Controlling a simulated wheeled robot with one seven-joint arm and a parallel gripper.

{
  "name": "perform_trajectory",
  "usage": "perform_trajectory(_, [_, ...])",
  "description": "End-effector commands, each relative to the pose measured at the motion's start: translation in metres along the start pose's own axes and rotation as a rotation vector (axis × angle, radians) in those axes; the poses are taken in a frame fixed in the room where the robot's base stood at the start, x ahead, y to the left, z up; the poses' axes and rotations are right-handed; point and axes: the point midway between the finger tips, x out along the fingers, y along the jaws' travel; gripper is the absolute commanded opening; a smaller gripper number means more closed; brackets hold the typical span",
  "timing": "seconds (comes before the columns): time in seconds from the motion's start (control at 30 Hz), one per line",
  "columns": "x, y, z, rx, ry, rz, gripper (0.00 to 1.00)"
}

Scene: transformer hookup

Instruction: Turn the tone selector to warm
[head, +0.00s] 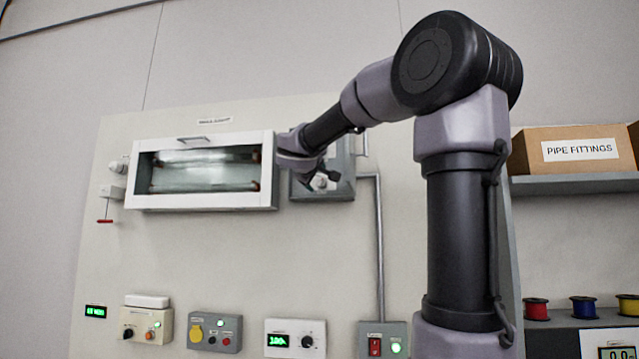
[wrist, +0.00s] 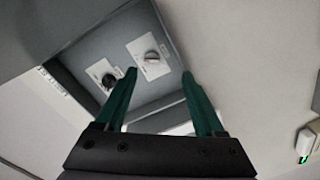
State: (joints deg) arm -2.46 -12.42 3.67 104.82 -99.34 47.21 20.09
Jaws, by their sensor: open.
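A grey control box (head: 339,185) on the wall panel is partly hidden behind my arm in the head view. My gripper (wrist: 159,73) is open and empty. Its green fingers point toward the box, with the pale knob showing between and beyond the fingertips. It also shows in front of the box in the head view (head: 324,178).
A white-framed glass-fronted case (head: 200,202) is mounted just left of the box. A conduit (head: 379,250) runs down on the right. A shelf (head: 575,184) holds a pipe fittings carton (head: 570,150).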

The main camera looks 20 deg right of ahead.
Motion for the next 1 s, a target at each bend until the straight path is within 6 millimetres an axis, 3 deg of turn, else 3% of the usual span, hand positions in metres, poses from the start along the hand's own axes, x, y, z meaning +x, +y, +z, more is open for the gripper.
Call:
perform_trajectory(0.1, [0.006,0.007,-0.015,-0.038,0.033,0.037,0.71])
perform_trajectory(0.27, [0.019,0.01,-0.018,-0.046,0.039,0.045,0.71])
perform_trajectory(0.7, [0.097,0.013,-0.02,-0.044,0.037,0.044,0.71])
perform_trajectory(1.0, [0.114,0.014,-0.021,-0.044,0.039,0.045,0.71])
